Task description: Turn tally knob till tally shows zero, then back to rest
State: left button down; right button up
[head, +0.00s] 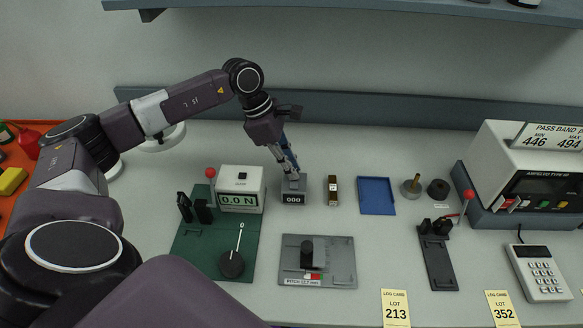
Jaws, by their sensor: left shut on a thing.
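The tally counter (293,193) is a small grey box on the bench, and its dark window appears to read 000. My left gripper (288,169) points down over it, with its fingers at the top of the box. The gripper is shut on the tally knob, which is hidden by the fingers. My right gripper is not in view.
Left of the tally is a force gauge (240,188) on a green base with a red-ball lever (210,173). Right are a small brown block (333,190) and a blue tray (376,195). A grey plate fixture (318,262) lies in front. Bare bench separates them.

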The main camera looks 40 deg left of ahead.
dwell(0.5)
pick_arm(q)
jog(key=c, duration=1.9)
grip_release()
jog(key=v, duration=0.8)
